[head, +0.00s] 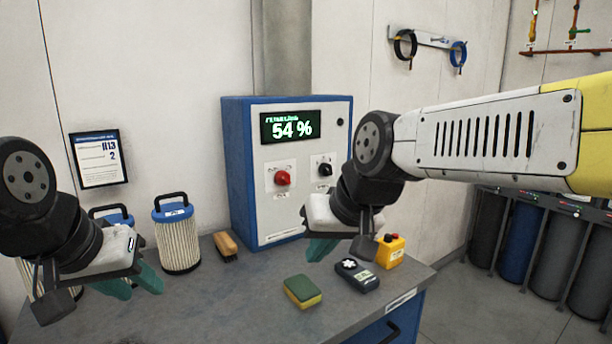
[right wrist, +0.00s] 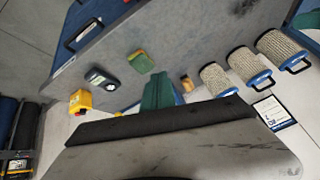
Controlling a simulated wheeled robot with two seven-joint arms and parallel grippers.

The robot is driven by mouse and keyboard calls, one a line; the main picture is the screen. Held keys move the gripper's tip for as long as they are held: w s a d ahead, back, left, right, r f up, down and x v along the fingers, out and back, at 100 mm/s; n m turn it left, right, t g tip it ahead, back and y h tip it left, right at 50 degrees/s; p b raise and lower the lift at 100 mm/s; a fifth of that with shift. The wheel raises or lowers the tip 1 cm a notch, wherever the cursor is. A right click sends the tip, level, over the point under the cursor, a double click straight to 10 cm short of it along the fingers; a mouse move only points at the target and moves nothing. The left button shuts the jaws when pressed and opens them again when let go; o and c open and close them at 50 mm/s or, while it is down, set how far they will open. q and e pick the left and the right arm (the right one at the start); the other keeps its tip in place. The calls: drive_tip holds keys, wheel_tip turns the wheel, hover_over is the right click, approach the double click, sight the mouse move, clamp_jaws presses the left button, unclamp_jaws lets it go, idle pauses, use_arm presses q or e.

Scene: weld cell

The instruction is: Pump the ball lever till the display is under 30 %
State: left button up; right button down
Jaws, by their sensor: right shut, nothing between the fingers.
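The blue cabinet (head: 238,170) stands at the back of the bench, and its display (head: 290,126) reads 54 %. Its front carries a red knob (head: 282,178) and a black knob (head: 325,169). I cannot make out a clear ball lever; my right arm covers part of the cabinet's right side. My right gripper (head: 322,249) is shut and empty, in front of the cabinet's lower right; its teal fingers (right wrist: 158,92) show together in the right wrist view. My left gripper (head: 133,284) is at the left, its teal fingers apart and empty, in front of the filters.
On the bench (head: 215,310) lie a green-yellow sponge (head: 302,291), a dark meter (head: 356,274), a yellow button box (head: 390,251) and a brush (head: 226,246). Filter cartridges (head: 177,237) stand at left. Gas cylinders (head: 520,235) stand at right. The bench front centre is clear.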

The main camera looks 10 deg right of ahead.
drive_tip(key=w+d+r+m, duration=0.3)
drive_tip(key=w, duration=0.7)
drive_tip(key=w+d+f+m+t+h, duration=0.1)
drive_tip(key=w+d+m, duration=0.1)
drive_tip(key=w+d, duration=0.4)
drive_tip(key=w+d+f+m+t+h, duration=0.1)
drive_tip(key=w+d, duration=0.5)
drive_tip(key=w, duration=0.6)
drive_tip(key=w+d+f+m+h, duration=0.1)
drive_tip(key=w+d+m, duration=0.3)
drive_tip(key=w, duration=0.6)
drive_tip(key=shift+d+f+t, duration=0.4)
drive_tip(key=shift+d+f, duration=0.15)
drive_tip(key=shift+d, duration=0.55)
drive_tip(key=shift+f, duration=4.4)
drive_tip(key=shift+f, duration=0.4)
